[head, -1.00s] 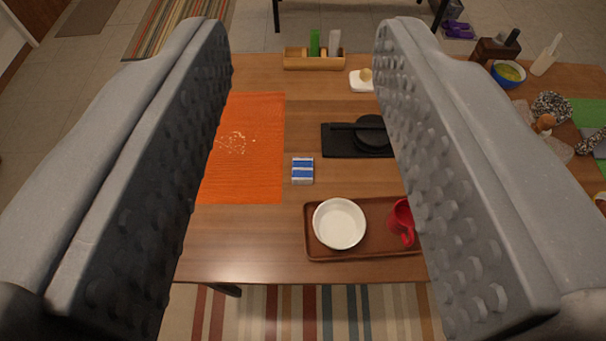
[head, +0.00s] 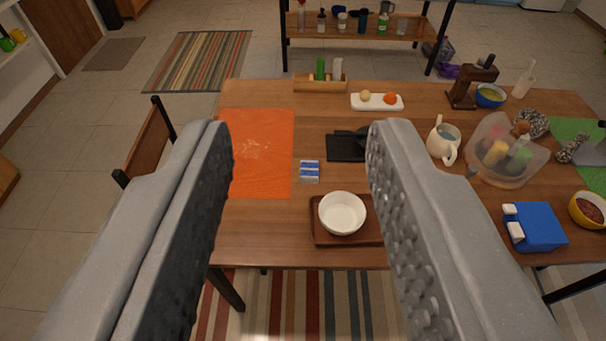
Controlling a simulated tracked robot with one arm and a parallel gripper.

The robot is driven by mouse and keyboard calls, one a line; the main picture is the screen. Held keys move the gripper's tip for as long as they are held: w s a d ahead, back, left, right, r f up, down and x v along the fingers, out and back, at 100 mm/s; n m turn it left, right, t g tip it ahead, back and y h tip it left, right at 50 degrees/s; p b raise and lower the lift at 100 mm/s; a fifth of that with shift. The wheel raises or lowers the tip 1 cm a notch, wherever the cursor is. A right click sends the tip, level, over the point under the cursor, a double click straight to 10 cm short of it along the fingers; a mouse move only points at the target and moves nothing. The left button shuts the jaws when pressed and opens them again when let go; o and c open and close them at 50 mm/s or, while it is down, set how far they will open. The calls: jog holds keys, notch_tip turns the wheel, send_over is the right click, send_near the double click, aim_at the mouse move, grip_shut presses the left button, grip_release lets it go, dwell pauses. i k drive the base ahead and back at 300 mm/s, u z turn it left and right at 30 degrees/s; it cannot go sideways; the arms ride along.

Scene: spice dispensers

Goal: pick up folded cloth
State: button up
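A small blue-and-white striped item (head: 310,171) lies flat on the wooden table, just right of the orange mat (head: 262,180). It looks like the folded cloth, though it is too small to be sure. My gripper (head: 300,132) is open and empty, with its two grey studded fingers wide apart. In the picture the item sits between the fingers, and the gripper is well above the table, touching nothing.
A white bowl (head: 342,213) stands on a brown tray (head: 325,238) near the table's front edge. A black board (head: 345,147), a wooden caddy (head: 320,86) and a white plate (head: 358,102) stand behind. A pitcher (head: 443,141), clear bin (head: 499,178) and blue box (head: 535,227) are at right.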

aim_at(309, 168)
jog(key=i, duration=1.25)
jog(key=z, duration=0.55)
